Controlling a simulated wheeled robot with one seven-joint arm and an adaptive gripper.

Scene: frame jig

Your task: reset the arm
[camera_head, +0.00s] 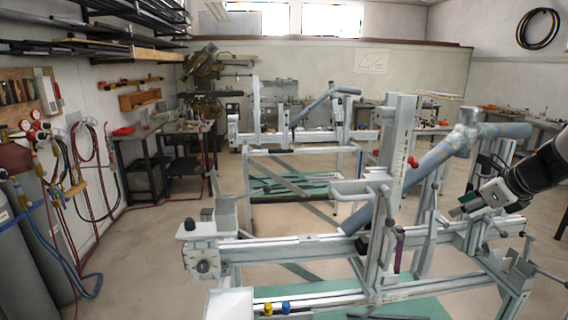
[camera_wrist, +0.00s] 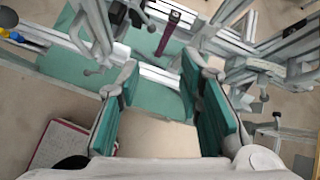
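My gripper (camera_head: 462,208) comes in from the right edge in the head view, above the right part of the near frame jig (camera_head: 300,243). In the wrist view my gripper (camera_wrist: 160,88) is open, its two teal-padded fingers wide apart. Nothing is held between them; floor and a teal surface show through the gap. A grey-blue tube (camera_head: 415,172) leans diagonally on the jig, left of my gripper. A purple handle (camera_head: 399,251) stands on the jig and also shows beyond the fingertips in the wrist view (camera_wrist: 168,34).
A second jig (camera_head: 300,137) stands behind. Gas cylinders (camera_head: 35,240) and hoses line the left wall. A yellow knob (camera_head: 267,308) and a blue knob (camera_head: 286,307) sit low in front. A red-edged book or papers (camera_wrist: 58,147) lies below left of my gripper. Floor at left centre is clear.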

